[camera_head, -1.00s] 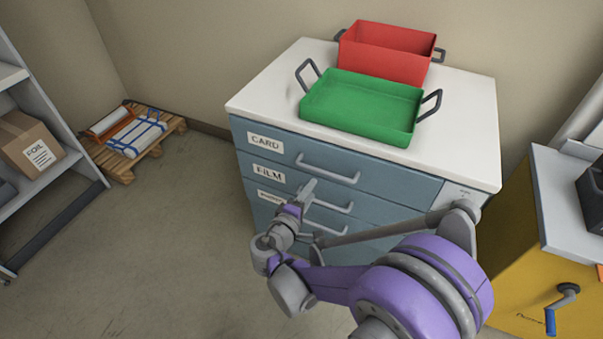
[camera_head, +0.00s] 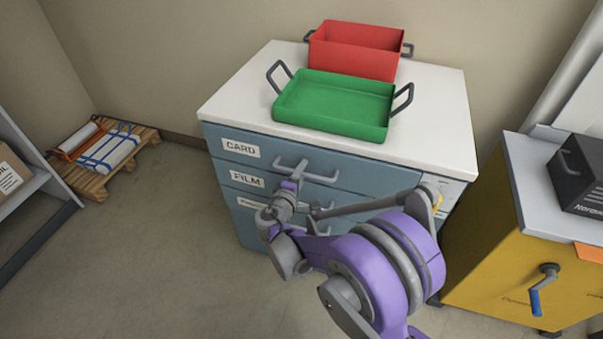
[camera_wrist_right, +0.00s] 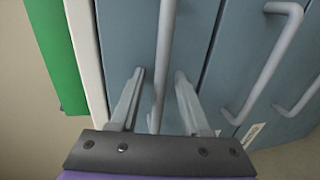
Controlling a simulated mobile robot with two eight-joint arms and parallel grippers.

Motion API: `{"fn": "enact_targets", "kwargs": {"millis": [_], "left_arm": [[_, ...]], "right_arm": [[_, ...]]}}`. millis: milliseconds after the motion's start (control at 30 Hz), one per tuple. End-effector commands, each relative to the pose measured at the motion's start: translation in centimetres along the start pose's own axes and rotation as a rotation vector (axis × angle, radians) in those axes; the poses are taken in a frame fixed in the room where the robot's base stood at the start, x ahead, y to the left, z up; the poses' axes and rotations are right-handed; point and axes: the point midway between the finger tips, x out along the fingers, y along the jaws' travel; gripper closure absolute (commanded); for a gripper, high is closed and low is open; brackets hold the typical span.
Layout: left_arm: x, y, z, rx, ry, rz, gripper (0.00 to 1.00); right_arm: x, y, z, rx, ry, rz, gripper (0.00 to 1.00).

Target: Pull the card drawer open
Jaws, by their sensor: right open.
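The card drawer (camera_head: 214,141) is the top blue drawer of the cabinet, marked by a CARD label (camera_head: 240,148). It looks shut. Its grey bar handle (camera_head: 320,177) is partly hidden by my right gripper (camera_head: 298,168) in the head view. In the right wrist view, my right gripper (camera_wrist_right: 160,95) is open, with one finger on each side of the card drawer handle (camera_wrist_right: 165,50). The handle runs between the fingers, and I cannot tell whether either finger touches it. My left gripper is not in view.
A green tray (camera_head: 335,104) and a red bin (camera_head: 352,52) stand on the white cabinet top (camera_head: 235,100). The FILM drawer (camera_head: 225,174) is just below. A yellow cabinet (camera_head: 500,265) with a crank stands at right.

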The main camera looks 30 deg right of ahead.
Motion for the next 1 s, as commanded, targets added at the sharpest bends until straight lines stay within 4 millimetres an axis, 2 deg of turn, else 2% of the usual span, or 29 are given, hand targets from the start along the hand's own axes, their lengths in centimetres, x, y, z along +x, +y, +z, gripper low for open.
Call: {"fn": "enact_targets", "kwargs": {"millis": [100, 300, 367, 1000], "left_arm": [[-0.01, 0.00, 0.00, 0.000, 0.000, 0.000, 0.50], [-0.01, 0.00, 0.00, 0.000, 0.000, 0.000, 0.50], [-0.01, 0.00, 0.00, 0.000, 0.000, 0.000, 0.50], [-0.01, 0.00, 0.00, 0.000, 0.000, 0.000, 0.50]], "right_arm": [[-0.02, 0.01, -0.01, 0.000, 0.000, 0.000, 0.55], [-0.04, 0.00, -0.01, 0.000, 0.000, 0.000, 0.91], [-0.04, 0.00, -0.01, 0.000, 0.000, 0.000, 1.00], [-0.05, 0.00, -0.01, 0.000, 0.000, 0.000, 1.00]]}}
